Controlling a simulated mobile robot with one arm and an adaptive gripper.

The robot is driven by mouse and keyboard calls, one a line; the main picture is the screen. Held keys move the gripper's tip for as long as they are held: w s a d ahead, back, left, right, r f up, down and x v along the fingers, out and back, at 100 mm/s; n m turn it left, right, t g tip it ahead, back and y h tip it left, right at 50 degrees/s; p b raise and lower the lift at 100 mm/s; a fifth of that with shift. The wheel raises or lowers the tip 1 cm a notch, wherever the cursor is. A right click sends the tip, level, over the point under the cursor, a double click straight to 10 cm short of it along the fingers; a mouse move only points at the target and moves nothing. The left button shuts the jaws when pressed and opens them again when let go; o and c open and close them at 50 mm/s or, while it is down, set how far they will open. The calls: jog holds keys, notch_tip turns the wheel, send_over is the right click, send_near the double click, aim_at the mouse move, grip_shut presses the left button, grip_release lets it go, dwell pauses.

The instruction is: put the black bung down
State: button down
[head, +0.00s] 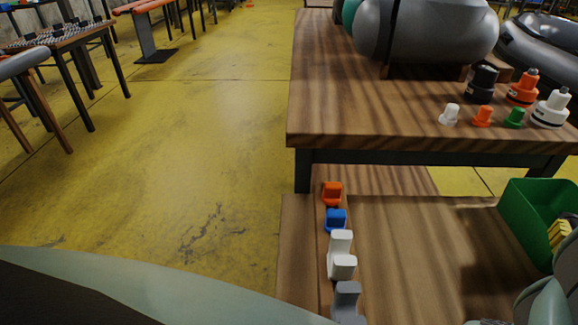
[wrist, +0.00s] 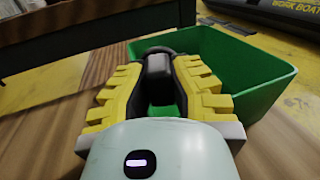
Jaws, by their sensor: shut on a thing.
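My gripper (wrist: 160,62) has yellow stepped fingers, shut on a black bung (wrist: 158,75) with a rounded block shape. The bung sits between the fingers, and its lower part is hidden by them. The fingers are at the green bin (wrist: 268,82), which shows behind and to the right of them; I cannot tell whether the bung is inside its rim. In the head view, only a bit of the yellow fingers (head: 560,232) shows at the right edge, by the green bin (head: 522,212). The bung is not visible there.
Orange (head: 332,192), blue (head: 336,219), white (head: 341,255) and grey (head: 347,300) pieces stand in a row along the low wooden surface's left side. Its middle (head: 420,250) is clear. The higher table (head: 340,100) holds a grey inflatable tube (head: 430,30), a black valve (head: 481,85) and several small caps.

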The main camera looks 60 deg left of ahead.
jog(key=c, duration=1)
grip_release()
jog(key=shift+f, duration=0.65)
jog(key=shift+c, duration=0.2)
jog(key=shift+r, duration=0.1)
jog(key=shift+a+r+p, duration=0.1)
jog(key=shift+r+p, duration=0.2)
jog(key=shift+r, duration=0.1)
jog(key=p+v, duration=0.1)
jog(key=v, duration=1.1)
jog(key=shift+r+p, duration=0.3)
jog(key=shift+r, duration=0.2)
jog(key=shift+r, duration=0.1)
